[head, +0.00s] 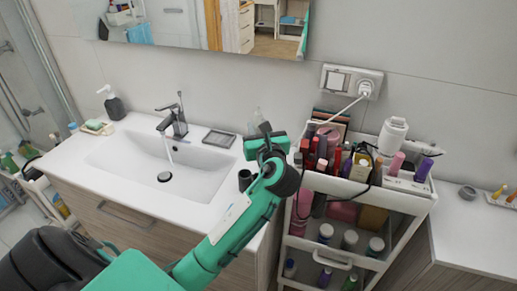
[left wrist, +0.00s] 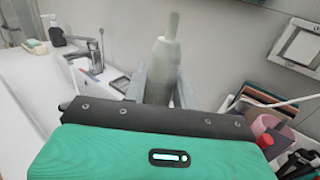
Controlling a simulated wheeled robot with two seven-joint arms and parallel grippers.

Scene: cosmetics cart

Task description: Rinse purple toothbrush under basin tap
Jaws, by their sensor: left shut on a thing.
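In the left wrist view a thin bluish and reddish stick (left wrist: 91,75) lies below the tap. My right gripper is not in view.
A dark soap dispenser (head: 114,104) and a soap dish (head: 97,128) stand at the counter's left. A grey tray (head: 219,138) lies right of the tap. A crowded cosmetics cart (head: 409,205) stands right of my gripper. The basin's front rim is clear.

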